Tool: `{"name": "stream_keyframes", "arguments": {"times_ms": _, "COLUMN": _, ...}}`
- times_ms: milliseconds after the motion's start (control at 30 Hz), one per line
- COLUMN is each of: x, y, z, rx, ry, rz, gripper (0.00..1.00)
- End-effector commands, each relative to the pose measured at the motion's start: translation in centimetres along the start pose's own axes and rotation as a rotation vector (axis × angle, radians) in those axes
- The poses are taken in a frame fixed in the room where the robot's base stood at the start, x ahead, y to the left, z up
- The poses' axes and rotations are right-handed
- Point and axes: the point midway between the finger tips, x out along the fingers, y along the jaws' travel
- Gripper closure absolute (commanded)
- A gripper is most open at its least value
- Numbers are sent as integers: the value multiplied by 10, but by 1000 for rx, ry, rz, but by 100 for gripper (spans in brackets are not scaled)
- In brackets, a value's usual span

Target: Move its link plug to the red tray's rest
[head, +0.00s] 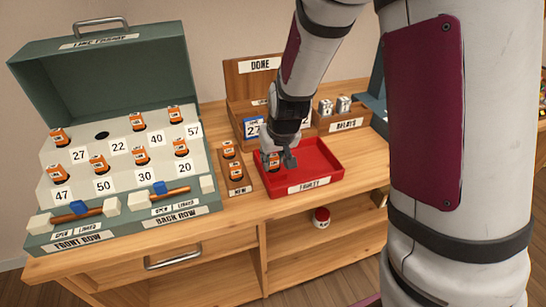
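A green case labelled "LINE FINDER" holds two rows of orange-topped units and one bare dark hole (101,135) near cards 27 and 22. On its front edge, one blue piece (80,208) sits on a copper bar by "FRONT ROW" and another blue piece (159,188) on a bar by "BACK ROW". Both bars run between white blocks, with "OPEN" and "LINKED" labels below. The red tray (325,160) is labelled "FAULTY".
A small wooden rack (236,188) with several orange-topped units stands left of the tray. Behind are a "DONE" board (257,65) and a "RELAYS" box (345,117). The tray's right half is clear.

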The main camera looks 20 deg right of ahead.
Motion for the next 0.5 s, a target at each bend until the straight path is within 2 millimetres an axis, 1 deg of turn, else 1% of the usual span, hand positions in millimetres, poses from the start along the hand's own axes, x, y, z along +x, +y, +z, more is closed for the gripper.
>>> {"name": "stream_keyframes", "arguments": {"times_ms": 33, "x": 0, "y": 0, "z": 0, "rx": 0, "ry": 0, "rz": 0, "gripper": 60}}
{"name": "stream_keyframes", "arguments": {"times_ms": 67, "x": 0, "y": 0, "z": 0, "rx": 0, "ry": 0, "rz": 0, "gripper": 53}}
{"name": "stream_keyframes", "arguments": {"times_ms": 100, "x": 0, "y": 0, "z": 0, "rx": 0, "ry": 0, "rz": 0, "gripper": 52}}
{"name": "stream_keyframes", "arguments": {"times_ms": 500, "x": 0, "y": -1, "z": 0, "rx": -1, "ry": 0, "rz": -1, "gripper": 52}}
